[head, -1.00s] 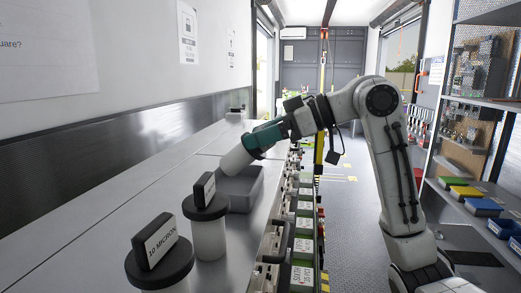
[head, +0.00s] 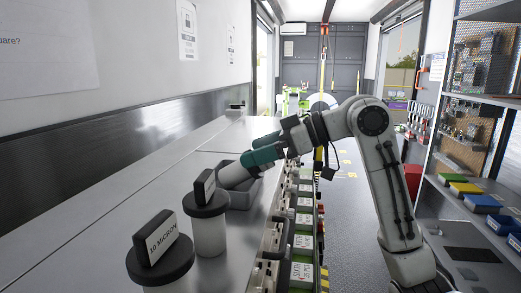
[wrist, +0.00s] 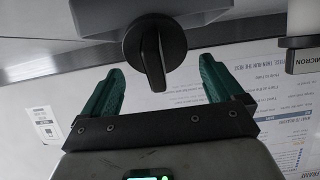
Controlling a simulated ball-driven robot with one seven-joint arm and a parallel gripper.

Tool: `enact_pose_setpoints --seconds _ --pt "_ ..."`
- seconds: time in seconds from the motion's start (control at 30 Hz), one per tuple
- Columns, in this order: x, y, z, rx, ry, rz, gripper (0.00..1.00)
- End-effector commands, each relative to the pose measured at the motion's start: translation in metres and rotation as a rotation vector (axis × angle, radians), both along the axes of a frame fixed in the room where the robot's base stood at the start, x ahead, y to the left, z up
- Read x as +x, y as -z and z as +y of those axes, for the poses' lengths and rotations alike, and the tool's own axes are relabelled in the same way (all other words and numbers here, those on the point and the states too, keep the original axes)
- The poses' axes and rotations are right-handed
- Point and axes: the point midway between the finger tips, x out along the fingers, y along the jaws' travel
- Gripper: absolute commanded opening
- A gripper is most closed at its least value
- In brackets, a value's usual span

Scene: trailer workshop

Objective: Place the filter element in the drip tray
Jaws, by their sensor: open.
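The filter element (head: 234,176) is a white cylinder, tilted with its lower end inside the grey drip tray (head: 262,192) on the bench. Whether it rests on the tray floor is hidden by a nearer canister and the tray wall. My gripper (head: 255,158), with green fingers, is at its upper end. In the wrist view, the open fingers of my gripper (wrist: 160,66) stand apart on either side of the filter element's dark cap and fin (wrist: 150,52), with gaps visible.
Two upright white canisters with dark caps stand in front of the tray, one labelled 10 MICRON (head: 160,250) and one closer to the tray (head: 208,232). Labelled bins (head: 303,240) line the bench's right edge. Bench beyond the tray is mostly clear.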

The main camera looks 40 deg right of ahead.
Motion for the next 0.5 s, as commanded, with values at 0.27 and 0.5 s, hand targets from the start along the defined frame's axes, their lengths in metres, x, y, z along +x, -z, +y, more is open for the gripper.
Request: enact_pose_setpoints --seconds 0.27,0.5 --pt "-0.002 -0.003 -0.002 0.0 0.001 -0.001 0.94" --pt "-0.032 -0.017 -0.022 -0.001 0.003 -0.003 0.94"
